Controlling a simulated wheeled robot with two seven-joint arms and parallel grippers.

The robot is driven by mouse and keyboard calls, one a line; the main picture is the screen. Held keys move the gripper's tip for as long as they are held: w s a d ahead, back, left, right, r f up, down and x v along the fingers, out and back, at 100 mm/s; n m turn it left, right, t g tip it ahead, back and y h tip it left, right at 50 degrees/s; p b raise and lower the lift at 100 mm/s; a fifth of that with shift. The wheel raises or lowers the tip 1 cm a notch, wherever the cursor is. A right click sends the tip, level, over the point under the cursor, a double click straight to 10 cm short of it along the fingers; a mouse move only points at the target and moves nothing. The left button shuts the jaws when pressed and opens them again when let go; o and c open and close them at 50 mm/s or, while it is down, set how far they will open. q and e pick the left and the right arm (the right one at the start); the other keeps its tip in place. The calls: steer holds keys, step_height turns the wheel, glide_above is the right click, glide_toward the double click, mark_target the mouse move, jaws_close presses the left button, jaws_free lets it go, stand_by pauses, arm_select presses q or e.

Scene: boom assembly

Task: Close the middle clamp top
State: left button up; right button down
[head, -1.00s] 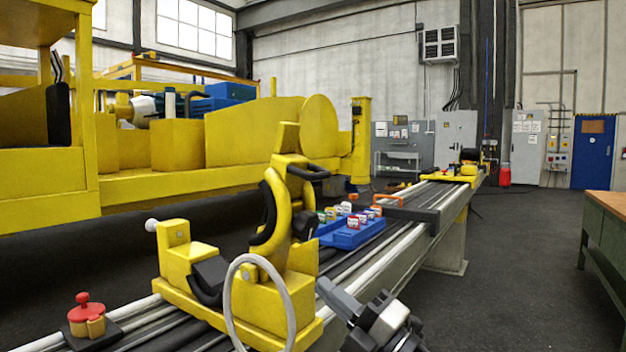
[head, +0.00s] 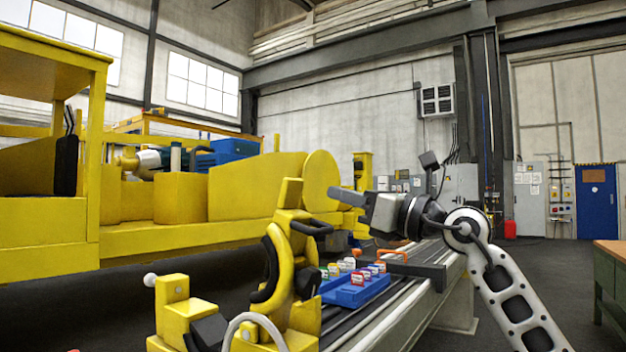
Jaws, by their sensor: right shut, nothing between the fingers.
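The yellow clamp top (head: 287,262), curved with a black inner lining, stands swung up and open on its hinge. A black handle (head: 318,227) sticks out near its upper end. The yellow clamp base (head: 173,302) with its black seat lies below, cut off by the lower picture edge. My right gripper (head: 334,193) is shut and empty. It shows above and to the right of the handle, pointing left, with a visible gap to it. My left gripper is not in view.
A blue tray (head: 355,291) with several small coloured items sits on the rail bench behind the clamp. An orange handle (head: 391,254) shows farther along. A large yellow machine (head: 150,235) fills the back left. A green workbench (head: 612,280) stands at the right edge.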

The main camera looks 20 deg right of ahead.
mark_target(299, 181)
steer(key=p+x, duration=0.1)
steer(key=x, duration=0.5)
steer(key=shift+w+a, duration=0.15)
steer(key=shift+a, duration=0.05)
